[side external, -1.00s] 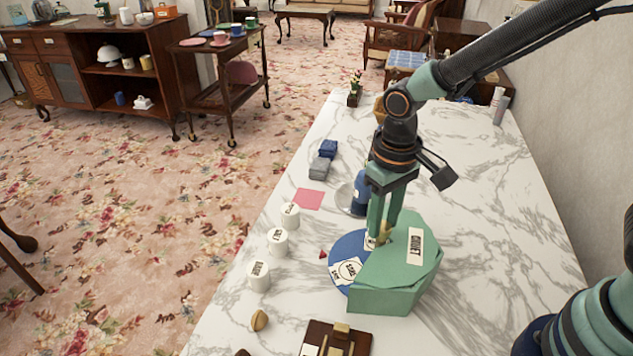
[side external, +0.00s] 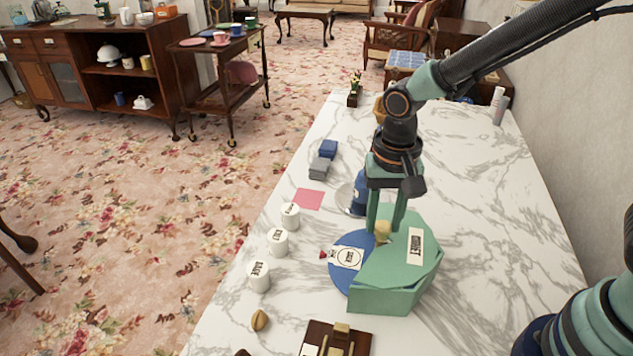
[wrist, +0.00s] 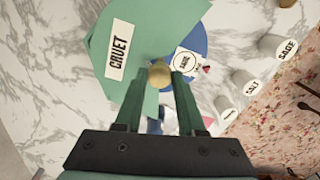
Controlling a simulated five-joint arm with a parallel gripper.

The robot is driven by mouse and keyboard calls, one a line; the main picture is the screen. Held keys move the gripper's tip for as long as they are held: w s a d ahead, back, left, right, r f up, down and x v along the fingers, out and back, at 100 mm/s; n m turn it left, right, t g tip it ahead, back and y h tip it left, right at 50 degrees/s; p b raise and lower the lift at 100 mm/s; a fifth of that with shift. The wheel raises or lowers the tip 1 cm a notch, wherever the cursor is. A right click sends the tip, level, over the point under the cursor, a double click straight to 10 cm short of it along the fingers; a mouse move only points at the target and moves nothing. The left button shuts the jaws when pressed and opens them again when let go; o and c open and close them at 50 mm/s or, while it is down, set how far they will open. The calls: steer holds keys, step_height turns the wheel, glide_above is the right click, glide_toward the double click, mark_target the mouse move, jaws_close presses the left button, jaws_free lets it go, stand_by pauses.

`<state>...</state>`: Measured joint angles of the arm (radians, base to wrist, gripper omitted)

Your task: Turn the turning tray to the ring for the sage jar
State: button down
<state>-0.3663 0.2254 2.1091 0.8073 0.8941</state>
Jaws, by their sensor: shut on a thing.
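The turning tray (side external: 340,278) is a blue disc on the marble table, largely hidden under a green cover (side external: 390,297) labelled CRUET. Its exposed left part carries a white label with a ring (side external: 348,258), whose word looks like SAGE in the wrist view (wrist: 185,62). A small red marker (side external: 323,254) lies just off the rim beside this label. My gripper (side external: 384,228) points down, shut on a brass knob (wrist: 160,75) above the tray. The white sage jar (side external: 259,276) stands left of the tray, apart from it, nearest the front of three jars.
The salt jar (side external: 278,243) and another white jar (side external: 290,216) stand in line behind the sage jar. A pink square (side external: 308,199), grey and blue blocks and a pale dish lie farther back. A walnut (side external: 260,320) and a brown wooden block (side external: 335,338) are in front.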

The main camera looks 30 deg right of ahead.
stand_by(0.4)
steer(key=c, duration=0.5)
jaws_free()
step_height(320, 180, up, 12)
steer(key=shift+r, duration=0.15)
